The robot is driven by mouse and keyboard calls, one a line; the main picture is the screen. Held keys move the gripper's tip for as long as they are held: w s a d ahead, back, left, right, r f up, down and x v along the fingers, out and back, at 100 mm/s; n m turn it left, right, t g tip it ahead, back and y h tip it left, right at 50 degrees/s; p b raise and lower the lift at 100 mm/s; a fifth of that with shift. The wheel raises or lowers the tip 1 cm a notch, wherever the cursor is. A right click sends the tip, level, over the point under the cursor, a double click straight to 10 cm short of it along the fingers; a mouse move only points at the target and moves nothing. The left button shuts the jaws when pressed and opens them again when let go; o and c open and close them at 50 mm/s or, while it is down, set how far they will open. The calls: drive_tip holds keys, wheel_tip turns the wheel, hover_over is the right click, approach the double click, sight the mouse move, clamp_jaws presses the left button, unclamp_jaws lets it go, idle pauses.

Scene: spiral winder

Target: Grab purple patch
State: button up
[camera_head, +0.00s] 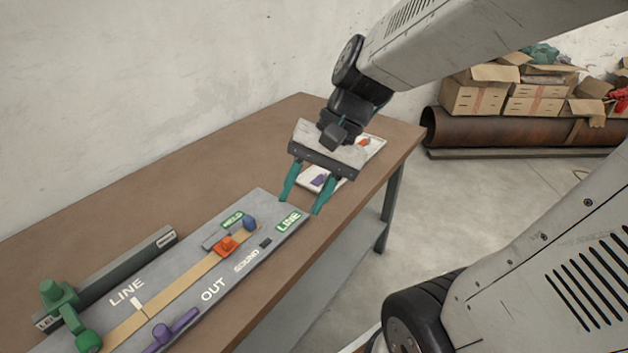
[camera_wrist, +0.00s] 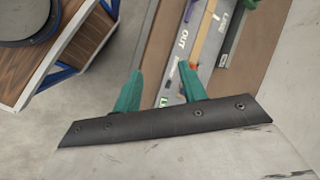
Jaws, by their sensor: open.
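The purple patch (camera_head: 318,180) lies on a white tray (camera_head: 376,147) towards the far right end of the table. It is small and partly covered by my gripper in the head view. My gripper (camera_head: 300,206) is open and empty, with its teal fingers pointing down in front of the tray, near the end of the grey board. In the wrist view my gripper (camera_wrist: 161,69) also shows with its fingers apart and nothing between them. I cannot make out the purple patch in the wrist view.
An orange patch (camera_head: 363,142) lies on the tray. A wooden-topped bench (camera_wrist: 62,45) stands at the wrist view's left.

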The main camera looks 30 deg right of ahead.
drive_tip(key=w+d+f+m+t+y, duration=0.2)
drive_tip(key=w+m+y, duration=0.1)
drive_tip(key=w+m, duration=0.3)
drive_tip(key=m+t+h, duration=0.4)
drive_tip(key=m+t, duration=0.6)
drive_tip(key=m, duration=0.9)
approach(325, 175)
drive_tip(key=shift+w+a+f, duration=0.2)
drive_tip(key=shift+w+f, duration=0.15)
drive_tip(key=shift+w, duration=0.1)
drive_tip(key=shift+t, duration=0.3)
drive_tip(key=x, duration=0.6)
drive_tip(key=shift+w+a+f, duration=0.1)
drive_tip(key=shift+f, duration=0.15)
drive_tip(key=shift+w+a+f, duration=0.1)
drive_tip(key=shift+w+f, duration=0.1)
drive_tip(key=shift+w, duration=0.3)
clamp_jaws()
